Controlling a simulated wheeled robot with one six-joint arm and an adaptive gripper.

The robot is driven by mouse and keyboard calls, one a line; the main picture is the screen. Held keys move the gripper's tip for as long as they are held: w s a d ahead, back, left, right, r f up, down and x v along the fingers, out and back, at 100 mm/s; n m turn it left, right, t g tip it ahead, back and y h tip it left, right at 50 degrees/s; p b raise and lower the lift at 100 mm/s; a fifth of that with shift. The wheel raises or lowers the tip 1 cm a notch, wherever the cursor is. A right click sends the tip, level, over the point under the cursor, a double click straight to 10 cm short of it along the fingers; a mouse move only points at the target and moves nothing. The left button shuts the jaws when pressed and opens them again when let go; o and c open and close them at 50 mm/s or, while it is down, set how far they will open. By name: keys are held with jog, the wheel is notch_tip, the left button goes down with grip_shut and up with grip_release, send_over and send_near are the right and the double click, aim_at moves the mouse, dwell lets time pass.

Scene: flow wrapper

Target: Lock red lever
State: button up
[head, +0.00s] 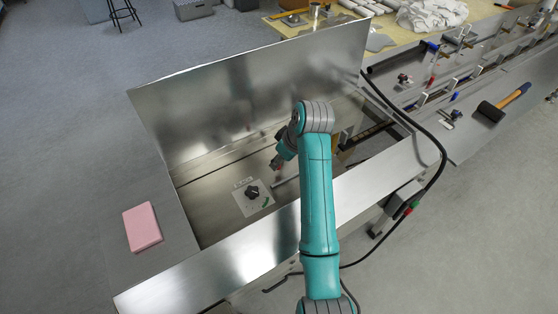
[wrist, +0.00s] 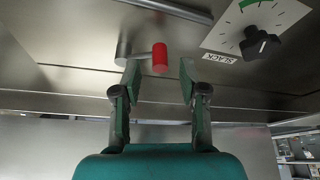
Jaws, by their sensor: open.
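The red lever (wrist: 160,58) shows in the wrist view as a red cylindrical grip on a short metal arm pointing left, against the steel panel. My gripper (wrist: 158,80) is open, with one finger on each side of the red grip's line. The grip lies at or just beyond the fingertips, apart from both fingers as far as I can see. In the head view my gripper (head: 277,163) reaches down into the open steel housing.
A black knob (wrist: 262,44) on a white dial plate marked SLACK sits right of the lever. A steel bar (wrist: 170,10) lies beyond it. A raised steel cover (head: 250,85) stands behind my arm. A pink block (head: 142,227) rests on the left ledge; a mallet (head: 503,102) lies right.

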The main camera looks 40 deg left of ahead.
jog(key=shift+x, duration=1.1)
grip_shut()
jog(key=shift+s, duration=0.1)
jog(key=shift+s+a+m+t, duration=0.1)
jog(key=shift+a+m+t, duration=0.3)
jog(key=shift+m, duration=0.7)
grip_release()
jog(key=shift+a+f, duration=0.1)
